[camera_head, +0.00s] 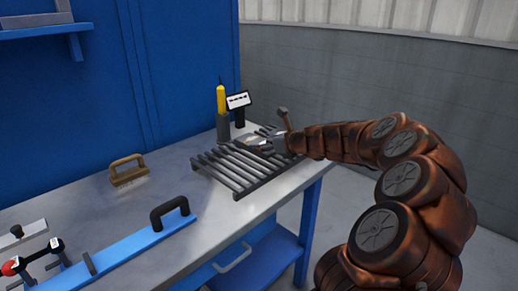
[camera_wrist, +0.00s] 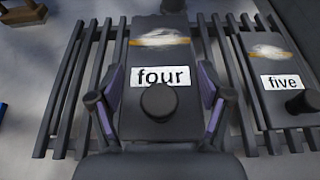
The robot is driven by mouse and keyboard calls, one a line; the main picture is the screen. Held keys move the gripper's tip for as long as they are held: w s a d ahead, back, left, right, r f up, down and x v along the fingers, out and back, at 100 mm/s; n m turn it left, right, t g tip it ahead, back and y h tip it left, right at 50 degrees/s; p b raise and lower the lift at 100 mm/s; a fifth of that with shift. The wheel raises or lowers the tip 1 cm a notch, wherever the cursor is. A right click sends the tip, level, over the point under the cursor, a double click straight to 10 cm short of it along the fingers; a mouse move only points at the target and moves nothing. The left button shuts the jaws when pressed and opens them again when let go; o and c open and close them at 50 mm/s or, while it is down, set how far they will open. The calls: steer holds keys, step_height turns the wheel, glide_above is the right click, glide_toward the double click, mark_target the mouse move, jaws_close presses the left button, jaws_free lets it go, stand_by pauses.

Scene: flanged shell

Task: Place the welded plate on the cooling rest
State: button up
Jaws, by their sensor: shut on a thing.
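The cooling rest (camera_head: 238,170) is a dark slatted rack on the grey workbench, and its bars fill much of the wrist view (camera_wrist: 72,95). A dark welded plate labelled "four" (camera_wrist: 160,57) lies over the bars in the wrist view, with a pale, orange-edged weld patch and a black round knob (camera_wrist: 158,100). My gripper (camera_wrist: 160,98) has a finger on each side of this plate and is shut on it. In the head view my gripper (camera_head: 276,143) is over the rack's far right part. Whether the plate touches the bars is unclear.
A similar plate labelled "five" (camera_wrist: 280,82) lies on the rack to the right. A wooden brush (camera_head: 128,170) and a blue fixture (camera_head: 128,247) are on the bench at left.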

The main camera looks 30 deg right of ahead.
steer(key=shift+w+d, duration=0.6)
steer(key=shift+d, duration=0.35)
steer(key=shift+w+d, duration=0.35)
steer(key=shift+d, duration=0.25)
steer(key=shift+f+b, duration=0.4)
steer(key=shift+f, duration=1.4)
steer(key=o, duration=1.8)
steer(key=shift+f, duration=0.15)
steer(key=shift+c, duration=0.2)
steer(key=p+v, duration=0.1)
steer(key=v, duration=1.1)
